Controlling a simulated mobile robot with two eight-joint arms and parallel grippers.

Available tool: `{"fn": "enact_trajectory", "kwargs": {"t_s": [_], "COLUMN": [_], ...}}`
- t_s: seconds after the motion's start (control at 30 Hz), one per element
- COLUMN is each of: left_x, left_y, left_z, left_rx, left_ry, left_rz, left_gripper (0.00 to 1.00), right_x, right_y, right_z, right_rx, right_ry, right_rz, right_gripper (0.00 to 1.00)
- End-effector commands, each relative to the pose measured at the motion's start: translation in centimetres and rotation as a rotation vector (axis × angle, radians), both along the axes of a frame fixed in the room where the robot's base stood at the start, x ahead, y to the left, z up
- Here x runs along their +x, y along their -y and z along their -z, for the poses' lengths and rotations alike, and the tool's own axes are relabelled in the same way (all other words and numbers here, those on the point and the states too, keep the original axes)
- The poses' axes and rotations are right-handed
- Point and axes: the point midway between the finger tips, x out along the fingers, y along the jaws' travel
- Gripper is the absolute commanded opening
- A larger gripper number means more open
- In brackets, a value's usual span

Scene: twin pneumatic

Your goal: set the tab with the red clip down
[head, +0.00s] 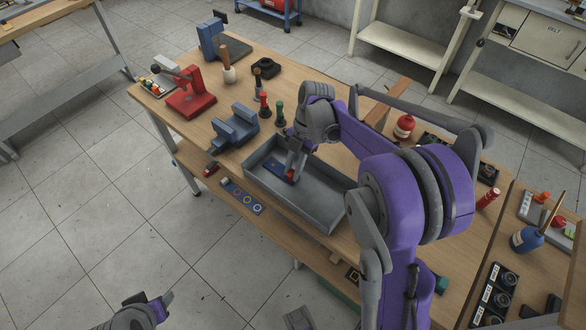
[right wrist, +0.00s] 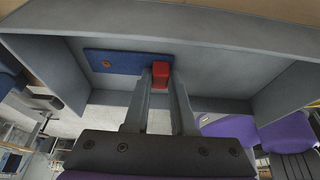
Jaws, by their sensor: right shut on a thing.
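The tab (head: 274,166) is a flat dark blue strip with a small round orange mark near one end. It also shows in the right wrist view (right wrist: 112,61). Its red clip (head: 289,177) is at the other end, between the fingers in the right wrist view (right wrist: 161,74). My right gripper (head: 293,172) points down inside the grey tray (head: 329,190) and is shut on the red clip. The tab is within the tray's walls; I cannot tell whether it touches the floor. My left gripper (head: 157,303) is at the bottom left, away from the table, its jaws unclear.
A strip with coloured rings (head: 242,196) and a small red piece (head: 211,169) lie in front of the tray. A blue-grey vise (head: 235,128), a red press (head: 190,98) and two upright tools (head: 264,106) stand behind it. The tray's right part is bare.

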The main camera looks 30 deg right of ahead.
Motion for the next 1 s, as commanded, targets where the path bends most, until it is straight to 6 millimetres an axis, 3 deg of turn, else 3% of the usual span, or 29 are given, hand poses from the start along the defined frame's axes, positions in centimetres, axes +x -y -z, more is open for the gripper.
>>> {"fn": "enact_trajectory", "kwargs": {"t_s": [0.13, 0.17, 0.3, 0.7, 1.0], "left_x": [-0.1, -0.1, 0.0, 0.0, 0.1], "left_y": [0.0, 0.0, 0.0, 0.0, 0.0], "left_z": [0.3, 0.3, 0.2, -0.1, -0.6], "left_rx": [0.000, 0.000, 0.000, 0.000, 0.000], "left_ry": [-0.001, -0.001, -0.001, 0.000, 0.002], "left_rz": [0.000, 0.000, 0.000, 0.000, 0.000], "left_gripper": [0.50, 0.50, 0.50, 0.50, 0.50], "right_x": [0.0, 0.0, 0.0, 0.1, 0.9], "right_y": [0.0, 0.0, 0.0, 0.1, 2.2], "right_z": [0.4, 0.4, 0.3, -0.5, -5.8], "right_rx": [0.000, 0.000, 0.000, 0.000, 0.000], "right_ry": [0.000, 0.000, 0.000, 0.000, -0.001], "right_rz": [0.000, 0.000, 0.000, 0.001, 0.002], "right_gripper": [0.00, 0.27, 0.52, 0.54, 0.54]}}
